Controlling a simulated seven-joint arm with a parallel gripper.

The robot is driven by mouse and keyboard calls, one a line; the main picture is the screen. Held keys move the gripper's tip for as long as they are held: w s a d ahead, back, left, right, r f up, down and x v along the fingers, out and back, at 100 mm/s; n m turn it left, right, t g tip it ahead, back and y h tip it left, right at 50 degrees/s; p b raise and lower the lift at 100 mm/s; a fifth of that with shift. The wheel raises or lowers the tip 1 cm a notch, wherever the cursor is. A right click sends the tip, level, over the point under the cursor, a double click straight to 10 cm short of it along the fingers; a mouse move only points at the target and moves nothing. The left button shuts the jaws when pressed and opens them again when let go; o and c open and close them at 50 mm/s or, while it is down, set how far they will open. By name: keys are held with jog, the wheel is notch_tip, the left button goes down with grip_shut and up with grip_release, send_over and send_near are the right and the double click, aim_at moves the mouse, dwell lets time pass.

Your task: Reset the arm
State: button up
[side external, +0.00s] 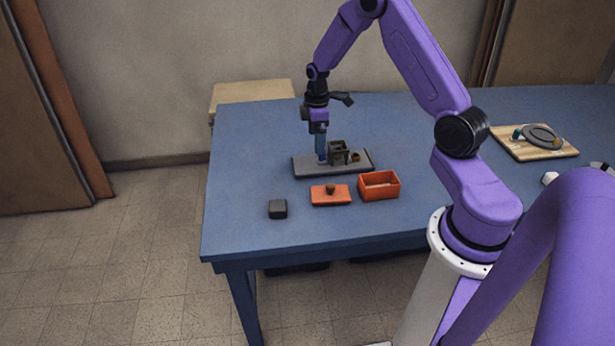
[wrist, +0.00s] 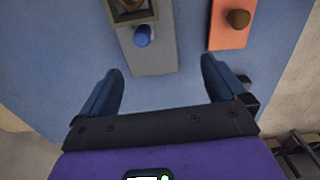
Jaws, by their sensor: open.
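My gripper (side external: 320,155) is over the left end of the dark grey board (side external: 307,170) on the blue table. In the wrist view its two blue fingers (wrist: 160,72) are spread apart with nothing between them. A blue round peg (wrist: 142,36) is on the board ahead of the fingers, beside a dark square-framed holder (wrist: 130,14). The holder (side external: 340,150) also shows in the side view, right of my fingers. I cannot tell from the side view whether the fingertips touch the board.
An orange lid-like block (side external: 321,198) with a brown knob lies in front of the board, beside an open orange box (side external: 379,191). A dark cube (side external: 278,209) sits near the front left. A wooden board (side external: 510,146) with a grey disc is far right. The table's left side is clear.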

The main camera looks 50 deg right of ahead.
jog(key=s+a+r+n, duration=0.1)
jog(key=s+a+r, duration=0.25)
jog(key=a, duration=0.35)
jog(key=s+a+r, duration=0.3)
jog(key=a+r, duration=0.1)
jog(key=a, duration=0.3)
jog(key=s+a+r+n, duration=0.1)
jog(key=s+a+r, duration=0.3)
jog(key=a, duration=0.3)
jog(key=s+a+r, duration=0.2)
jog(key=s, duration=0.8)
jog(key=s+a+r+n, duration=0.1)
jog(key=s+r, duration=0.2)
jog(key=s, duration=0.8)
jog(key=shift+s+a+r, duration=0.25)
jog(key=shift+a, duration=0.1)
